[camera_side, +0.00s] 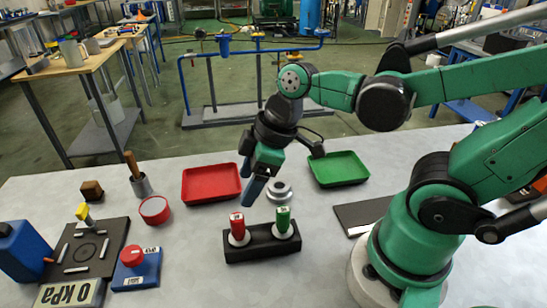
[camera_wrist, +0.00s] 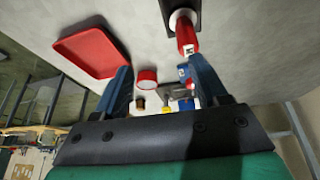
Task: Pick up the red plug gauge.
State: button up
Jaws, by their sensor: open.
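The red plug gauge (camera_side: 237,226) stands upright in the left hole of a black holder block (camera_side: 262,254). A green plug gauge (camera_side: 283,219) stands beside it in the right hole. My gripper (camera_side: 253,195) is above and behind the block, tilted, with its blue fingers pointing down. In the wrist view, the fingers are spread with nothing between them (camera_wrist: 160,68). There the red plug gauge (camera_wrist: 187,38) shows beyond the right fingertip, its lower end in the dark block (camera_wrist: 170,14). The gauge is apart from the fingers in the side view.
Behind the block are a red tray (camera_side: 211,183), a green tray (camera_side: 338,169) and a grey metal disc (camera_side: 279,191). To the left are a round red dish (camera_side: 154,210), a blue box with a red knob (camera_side: 136,270) and a black plate (camera_side: 88,248). The front table is clear.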

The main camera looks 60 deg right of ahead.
aim_at(239, 216)
jog(key=a+n, duration=0.1)
jog(key=n, duration=0.1)
jog(key=s+a+f+n+g+y, duration=0.1)
jog(key=n, duration=0.1)
jog(key=shift+g, duration=0.3)
jog(key=shift+x, duration=2.65)
jog(key=shift+a, duration=0.1)
jog(key=shift+c, duration=0.2)
grip_shut()
